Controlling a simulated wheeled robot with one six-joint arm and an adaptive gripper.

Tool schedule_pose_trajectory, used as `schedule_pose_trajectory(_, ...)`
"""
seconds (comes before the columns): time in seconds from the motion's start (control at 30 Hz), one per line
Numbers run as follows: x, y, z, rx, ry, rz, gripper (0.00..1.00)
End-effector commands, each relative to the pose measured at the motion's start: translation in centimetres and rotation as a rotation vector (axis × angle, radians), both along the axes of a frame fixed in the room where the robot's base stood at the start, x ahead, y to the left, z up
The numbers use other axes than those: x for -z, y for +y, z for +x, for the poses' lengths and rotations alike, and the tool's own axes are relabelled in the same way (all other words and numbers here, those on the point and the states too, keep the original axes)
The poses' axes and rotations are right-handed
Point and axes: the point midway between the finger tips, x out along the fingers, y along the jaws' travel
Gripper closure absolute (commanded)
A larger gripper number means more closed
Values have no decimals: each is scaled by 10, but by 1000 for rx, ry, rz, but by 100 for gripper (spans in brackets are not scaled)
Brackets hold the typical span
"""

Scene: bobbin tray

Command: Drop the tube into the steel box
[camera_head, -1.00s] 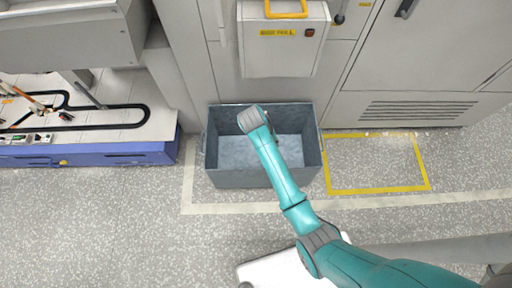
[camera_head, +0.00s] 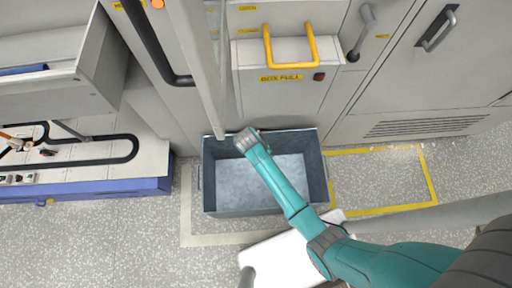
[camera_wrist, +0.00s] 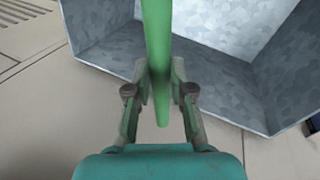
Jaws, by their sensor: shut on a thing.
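A green tube (camera_wrist: 157,40) stands out in the wrist view, running from the top edge down between my fingers. My gripper (camera_wrist: 160,88) is shut on it. The steel box (camera_head: 232,202) is an open grey bin on the floor in the head view. My arm's wrist end is over the back left part of the box in that view. The gripper and tube cannot be made out there. In the wrist view the box's walls (camera_wrist: 98,38) and bare inside lie beyond the tube. How high the tube is above the box I cannot tell.
A grey machine with a yellow-handled cover (camera_head: 278,78) stands behind the box. A grey bar (camera_head: 207,70) comes down near the box's back left corner. A blue-edged bench (camera_head: 100,190) is at the left. A yellow floor outline (camera_head: 382,210) right of the box is empty.

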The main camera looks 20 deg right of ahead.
Motion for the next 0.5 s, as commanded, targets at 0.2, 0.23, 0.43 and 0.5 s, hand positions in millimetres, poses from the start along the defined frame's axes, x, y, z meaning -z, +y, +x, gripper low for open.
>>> schedule_pose_trajectory(0.2,18,0,-1,1,3,-1,100)
schedule_pose_trajectory(0.23,21,0,-1,1,2,0,100)
schedule_pose_trajectory(0.43,42,0,0,1,2,0,100)
schedule_pose_trajectory(0.5,48,0,0,0,1,0,100)
